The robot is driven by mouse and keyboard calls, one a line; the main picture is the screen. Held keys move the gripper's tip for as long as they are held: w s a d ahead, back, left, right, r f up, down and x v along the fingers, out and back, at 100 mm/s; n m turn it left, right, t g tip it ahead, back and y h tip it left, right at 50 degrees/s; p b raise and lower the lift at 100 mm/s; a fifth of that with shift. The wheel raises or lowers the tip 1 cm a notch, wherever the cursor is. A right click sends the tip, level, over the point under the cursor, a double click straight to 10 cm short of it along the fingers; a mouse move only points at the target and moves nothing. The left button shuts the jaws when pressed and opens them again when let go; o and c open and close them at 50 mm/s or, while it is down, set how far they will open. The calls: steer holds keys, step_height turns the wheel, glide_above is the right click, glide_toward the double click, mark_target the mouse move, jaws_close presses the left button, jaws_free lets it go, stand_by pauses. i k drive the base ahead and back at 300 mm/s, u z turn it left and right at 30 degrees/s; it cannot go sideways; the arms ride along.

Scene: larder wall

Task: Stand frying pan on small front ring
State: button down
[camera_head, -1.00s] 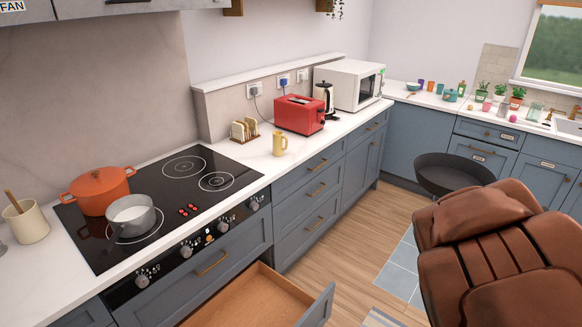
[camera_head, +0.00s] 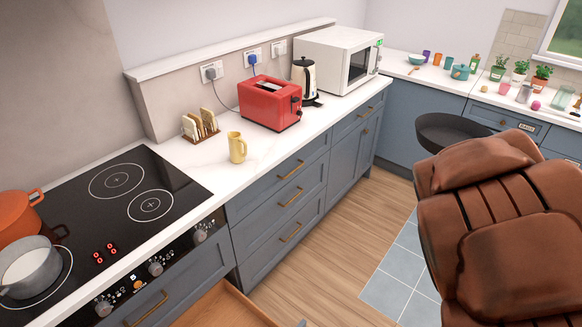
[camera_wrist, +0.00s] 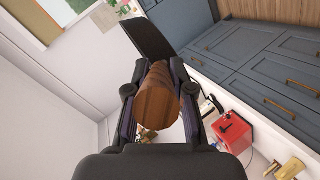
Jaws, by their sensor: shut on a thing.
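My gripper (camera_wrist: 158,78) is shut on the wooden handle (camera_wrist: 158,100) of the dark frying pan (camera_wrist: 151,38), seen in the wrist view. The pan also shows in the head view (camera_head: 452,131), held in the air right of the counter and clear of the hob. In the head view the gripper is hidden behind a brown padded form. The small front ring (camera_head: 150,205) is at the right end of the black hob (camera_head: 90,225), near the knobs, and is bare.
A grey saucepan (camera_head: 28,268) and an orange pot (camera_head: 17,215) stand on the hob's left part. The larger rear ring (camera_head: 116,181) is bare. A yellow mug (camera_head: 236,148), toast rack (camera_head: 199,127) and red toaster (camera_head: 270,103) stand right of the hob. An open drawer (camera_head: 222,308) juts out below.

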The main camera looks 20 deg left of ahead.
mark_target(162, 213)
steer(key=i, duration=1.2)
steer(key=u, duration=4.6)
